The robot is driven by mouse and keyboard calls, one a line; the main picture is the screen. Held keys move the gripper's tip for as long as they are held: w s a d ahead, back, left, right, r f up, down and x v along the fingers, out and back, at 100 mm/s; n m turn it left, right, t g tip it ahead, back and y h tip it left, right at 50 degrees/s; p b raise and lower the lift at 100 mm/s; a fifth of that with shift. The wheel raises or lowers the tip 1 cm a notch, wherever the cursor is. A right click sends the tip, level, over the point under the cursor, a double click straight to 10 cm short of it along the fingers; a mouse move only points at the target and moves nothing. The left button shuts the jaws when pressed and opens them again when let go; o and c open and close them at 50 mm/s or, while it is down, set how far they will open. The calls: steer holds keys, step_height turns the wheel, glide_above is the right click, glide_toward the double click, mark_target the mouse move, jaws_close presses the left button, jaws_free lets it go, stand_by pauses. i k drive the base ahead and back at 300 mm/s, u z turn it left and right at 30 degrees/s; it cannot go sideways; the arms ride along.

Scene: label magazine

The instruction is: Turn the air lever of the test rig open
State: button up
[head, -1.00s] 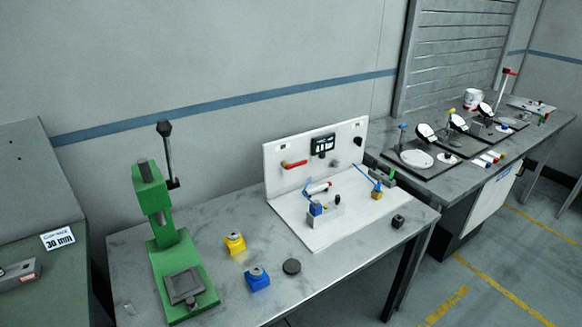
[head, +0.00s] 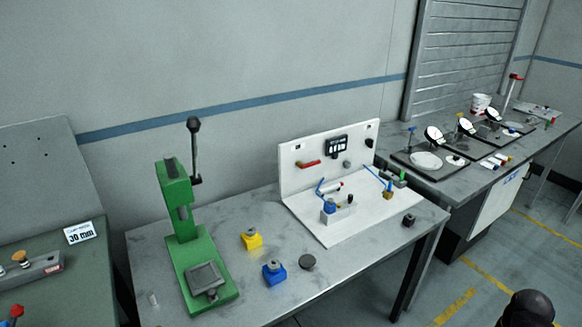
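The test rig (head: 340,220) is a white base with an upright white back panel, standing on the right part of the grey table. A red lever (head: 309,163) sits on the left of its panel and lies roughly level; I take it for the air lever. A dark display (head: 336,146) is right of and above it. Blue tubes and a small cylinder block are on the base. A dark rounded part at the bottom right seems to be mine. My gripper's fingers are not in view.
A green press (head: 195,240) with a black-knobbed lever stands left on the grey table (head: 222,216). A yellow block (head: 251,238), a blue block (head: 274,273) and a dark disc (head: 307,262) lie between press and rig. Another bench (head: 425,182) stands behind right.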

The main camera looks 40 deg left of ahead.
mark_target(299, 165)
steer(key=u, duration=1.25)
steer(key=k, duration=0.95)
steer(key=i, duration=0.7)
